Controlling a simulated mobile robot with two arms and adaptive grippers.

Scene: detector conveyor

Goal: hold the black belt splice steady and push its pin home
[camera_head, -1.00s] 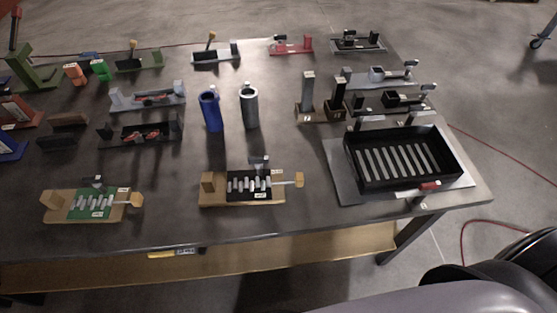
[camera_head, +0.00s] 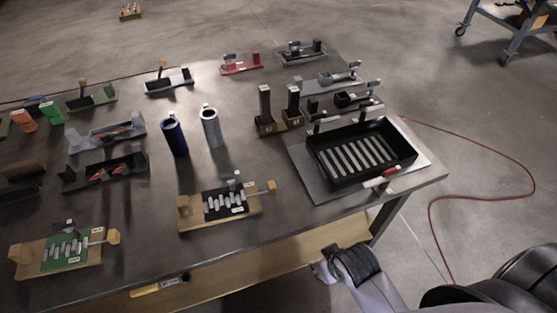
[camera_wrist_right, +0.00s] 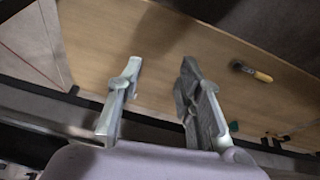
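The black belt splice (camera_head: 224,202) sits on a wooden base near the table's front edge, in the middle of the head view. Its pin ends in a wooden knob (camera_head: 271,187) at the right and sticks out beyond the base. My right gripper (camera_head: 320,271) is low in front of the table, below and right of the splice and well apart from it. In the right wrist view its two fingers (camera_wrist_right: 160,68) are spread with nothing between them. My left gripper is not in view.
A green belt splice (camera_head: 65,252) on a wooden base lies to the left. A black slotted tray (camera_head: 337,178) stands at the right. Blue (camera_head: 174,136) and grey (camera_head: 211,127) cylinders stand behind. A wooden lower shelf (camera_head: 255,267) runs under the tabletop, with a yellow-handled tool (camera_wrist_right: 262,76).

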